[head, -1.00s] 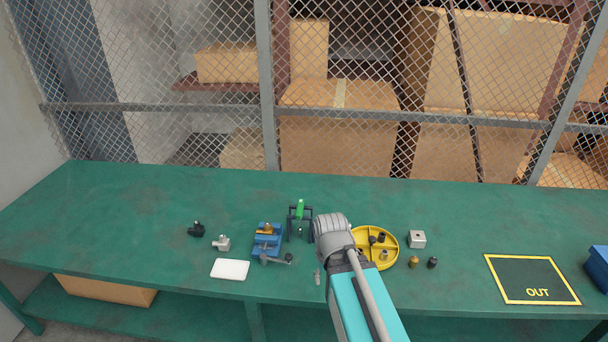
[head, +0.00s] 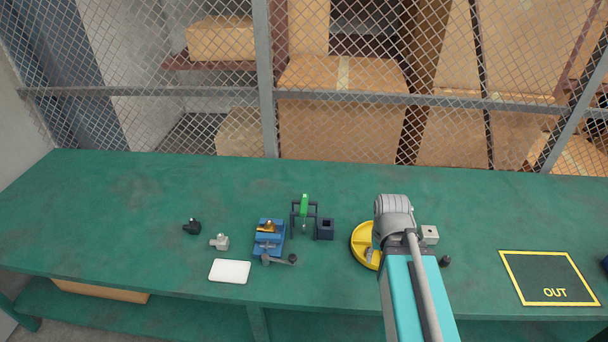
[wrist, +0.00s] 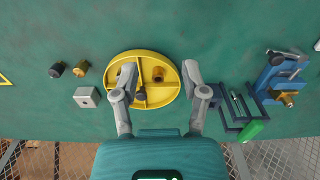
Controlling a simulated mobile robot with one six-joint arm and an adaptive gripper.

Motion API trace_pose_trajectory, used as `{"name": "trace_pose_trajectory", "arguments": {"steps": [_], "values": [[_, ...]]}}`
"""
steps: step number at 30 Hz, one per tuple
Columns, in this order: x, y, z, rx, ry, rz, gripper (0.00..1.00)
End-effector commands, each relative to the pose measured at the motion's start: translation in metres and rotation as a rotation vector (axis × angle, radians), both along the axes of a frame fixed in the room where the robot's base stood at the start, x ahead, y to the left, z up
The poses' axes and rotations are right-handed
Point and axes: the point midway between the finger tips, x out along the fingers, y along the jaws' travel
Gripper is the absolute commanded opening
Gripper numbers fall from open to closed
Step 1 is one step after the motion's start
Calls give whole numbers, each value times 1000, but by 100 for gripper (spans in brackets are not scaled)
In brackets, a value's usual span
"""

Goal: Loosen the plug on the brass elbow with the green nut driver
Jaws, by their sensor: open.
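The green nut driver (head: 304,204) stands in a dark rack (head: 316,209); its green handle (wrist: 252,130) shows at lower right in the wrist view. The brass elbow (head: 267,228) is held in a blue vise (head: 269,249), left of the rack in the head view. The elbow also shows in the wrist view (wrist: 287,97); its plug is too small to make out. My gripper (wrist: 160,72) is open and empty above the yellow round tray (wrist: 146,103), away from the driver. In the head view my arm hides the fingers.
The tray has compartments with a brown fitting (wrist: 158,74) in one. A grey block (head: 429,234) and small fittings lie beside it. A dark square holder (head: 325,229) stands by the rack. A white pad (head: 230,271) lies in front of the vise. A wire fence backs the bench.

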Motion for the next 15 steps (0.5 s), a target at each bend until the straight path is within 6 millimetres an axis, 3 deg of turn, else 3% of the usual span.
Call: {"name": "trace_pose_trajectory", "arguments": {"steps": [3, 10, 15], "values": [[0, 0, 0, 0, 0, 0, 57], [13, 6, 3, 0, 0, 0, 97], [52, 26, 13, 0, 0, -1, 97]]}}
